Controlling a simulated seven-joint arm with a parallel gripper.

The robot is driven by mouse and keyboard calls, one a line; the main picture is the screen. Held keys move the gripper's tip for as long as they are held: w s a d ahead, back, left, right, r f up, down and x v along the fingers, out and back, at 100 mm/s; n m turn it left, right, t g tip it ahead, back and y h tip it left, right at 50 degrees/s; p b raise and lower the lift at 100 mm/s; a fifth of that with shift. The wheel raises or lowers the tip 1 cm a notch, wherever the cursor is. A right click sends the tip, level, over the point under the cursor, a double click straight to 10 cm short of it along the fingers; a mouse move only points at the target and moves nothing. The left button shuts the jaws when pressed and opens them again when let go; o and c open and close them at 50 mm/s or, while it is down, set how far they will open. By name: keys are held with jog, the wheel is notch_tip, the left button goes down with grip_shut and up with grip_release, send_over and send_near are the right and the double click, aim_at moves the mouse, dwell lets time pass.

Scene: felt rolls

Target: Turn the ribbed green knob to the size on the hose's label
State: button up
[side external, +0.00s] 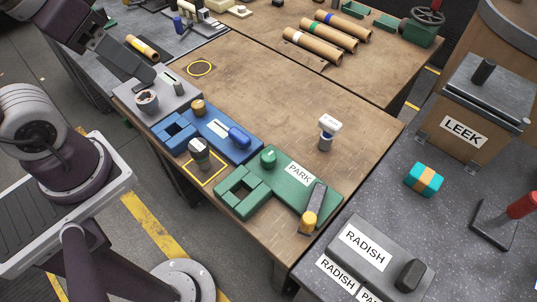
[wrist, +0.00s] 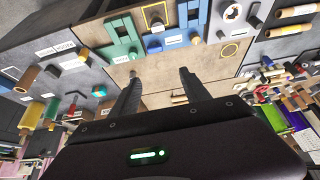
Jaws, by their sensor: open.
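A green knob (side external: 267,158) stands on a green plate (side external: 291,172) with a PARK label. Its ribs are too small to tell. The green fixture also shows in the wrist view (wrist: 121,40). A short grey upright piece (side external: 325,143) with a white tag stands on the bench behind the plate; its print is too small to read, and I cannot tell whether it is the hose. My gripper (wrist: 158,77) is open and empty in the wrist view, with the bench beyond its fingertips, apart from the knob. I cannot make out its fingers in the side view.
A blue fixture (side external: 221,132) and a grey one (side external: 162,101) stand left of the green plate. A dark-bodied piece (side external: 199,151) stands in a yellow square. A RADISH box (side external: 379,255) and LEEK bin (side external: 465,120) are at right. The bench middle (side external: 265,95) is clear.

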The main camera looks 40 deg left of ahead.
jog(key=w+d+f+g, duration=0.2)
jog(key=w, duration=0.4)
jog(key=n+g, duration=0.3)
send_over(269, 154)
jog(key=f, duration=1.9)
jog(key=shift+a, duration=0.35)
jog(key=shift+g, duration=0.3)
jog(key=f, duration=0.9)
jog(key=shift+d+f, duration=0.25)
jog(key=shift+d, duration=0.1)
jog(key=shift+c, duration=0.2)
grip_shut()
